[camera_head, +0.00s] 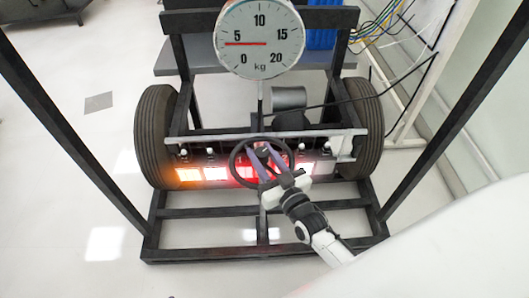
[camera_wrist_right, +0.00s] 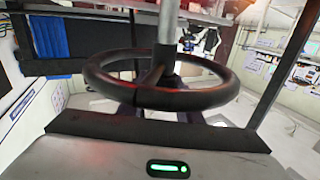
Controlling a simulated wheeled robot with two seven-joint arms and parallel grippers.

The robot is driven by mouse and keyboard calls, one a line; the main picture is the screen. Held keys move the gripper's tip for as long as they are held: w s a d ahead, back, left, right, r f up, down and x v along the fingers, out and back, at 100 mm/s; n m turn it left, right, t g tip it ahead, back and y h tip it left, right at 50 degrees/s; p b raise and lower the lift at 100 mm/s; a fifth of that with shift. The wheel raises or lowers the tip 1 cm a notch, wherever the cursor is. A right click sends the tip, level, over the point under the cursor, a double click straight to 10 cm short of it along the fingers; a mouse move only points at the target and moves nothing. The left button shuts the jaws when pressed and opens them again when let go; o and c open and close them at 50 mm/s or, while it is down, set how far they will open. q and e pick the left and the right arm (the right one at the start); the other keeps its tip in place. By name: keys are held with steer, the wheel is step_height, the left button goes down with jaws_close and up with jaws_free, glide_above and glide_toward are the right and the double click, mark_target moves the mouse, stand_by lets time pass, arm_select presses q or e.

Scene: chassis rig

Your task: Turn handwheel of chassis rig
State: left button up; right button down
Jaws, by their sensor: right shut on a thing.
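The handwheel (camera_head: 232,163) is a dark ring with spokes on a column at the front middle of the chassis rig (camera_head: 163,213). In the right wrist view the handwheel (camera_wrist_right: 160,98) fills the middle, with its spokes meeting at a grey shaft. My right gripper (camera_head: 262,156) comes from the lower right and reaches over the near rim, its purple fingers by the hub. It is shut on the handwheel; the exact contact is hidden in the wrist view. My left gripper is not in the frames.
A round dial scale (camera_head: 259,38) marked in kg hangs above the wheel, its red needle near 5. Tyres (camera_head: 156,136) stand at both sides of the rig. Lit orange and red panels (camera_head: 215,173) sit behind the wheel. Dark slanted posts flank the rig. Cables hang at the upper right.

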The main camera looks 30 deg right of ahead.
steer(key=c, duration=1.3)
jaws_free()
steer(key=s, duration=1)
steer(key=shift+s+d+p, duration=0.2)
steer(key=shift+p, duration=0.15)
